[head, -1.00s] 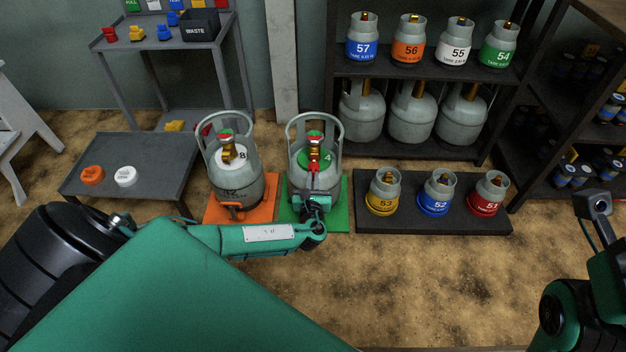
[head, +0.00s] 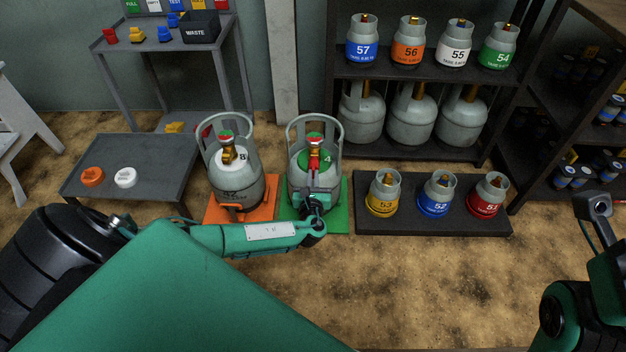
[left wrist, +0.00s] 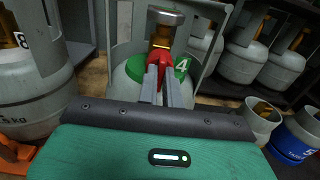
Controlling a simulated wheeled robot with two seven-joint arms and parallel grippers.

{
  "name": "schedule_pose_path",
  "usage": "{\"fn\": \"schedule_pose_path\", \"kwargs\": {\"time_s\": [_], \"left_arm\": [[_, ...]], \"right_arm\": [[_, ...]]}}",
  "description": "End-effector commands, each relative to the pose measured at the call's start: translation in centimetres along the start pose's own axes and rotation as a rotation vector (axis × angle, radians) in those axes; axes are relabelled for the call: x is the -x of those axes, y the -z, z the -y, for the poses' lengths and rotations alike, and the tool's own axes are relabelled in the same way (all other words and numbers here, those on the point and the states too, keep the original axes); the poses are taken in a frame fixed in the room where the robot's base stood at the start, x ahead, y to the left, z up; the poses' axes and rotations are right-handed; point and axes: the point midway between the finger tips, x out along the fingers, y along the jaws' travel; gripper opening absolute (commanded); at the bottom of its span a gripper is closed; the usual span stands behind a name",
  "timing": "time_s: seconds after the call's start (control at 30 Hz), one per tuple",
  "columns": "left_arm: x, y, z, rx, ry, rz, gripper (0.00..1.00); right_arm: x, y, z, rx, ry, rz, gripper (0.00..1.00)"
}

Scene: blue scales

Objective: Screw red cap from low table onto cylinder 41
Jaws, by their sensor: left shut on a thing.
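A grey cylinder with a green disc marked 4 (head: 330,184) stands on the green mat in the head view; the rest of its number is hidden. My left gripper (head: 315,172) is in front of its valve. In the left wrist view, the left gripper (left wrist: 164,75) is shut on a red cap (left wrist: 166,52) at the brass valve (left wrist: 160,36). The cap touches or nearly touches the valve; I cannot tell if it is threaded on. My right arm shows at the right edge, but its fingers do not show clearly.
A cylinder marked 8 (head: 229,188) stands on an orange mat to the left. The low table (head: 150,150) holds an orange cap (head: 92,177) and a white cap (head: 126,177). Small cylinders 53, 52 and 51 stand on a dark platform (head: 400,222) to the right.

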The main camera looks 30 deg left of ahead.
Motion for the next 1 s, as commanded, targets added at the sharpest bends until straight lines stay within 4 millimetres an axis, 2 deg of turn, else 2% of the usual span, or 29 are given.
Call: {"fn": "schedule_pose_path", "kwargs": {"time_s": [0.5, 1.0], "left_arm": [[-1.3, 0.0, 0.0, 0.0, -0.001, 0.0, 0.0], [-1.3, 0.0, 0.1, 0.0, 0.001, 0.001, 0.0]], "right_arm": [[0.4, 0.1, 0.0, 0.0, 0.0, 0.0, 0.0], [0.0, 0.0, 0.0, 0.0, 0.0, 0.0, 0.0]]}}
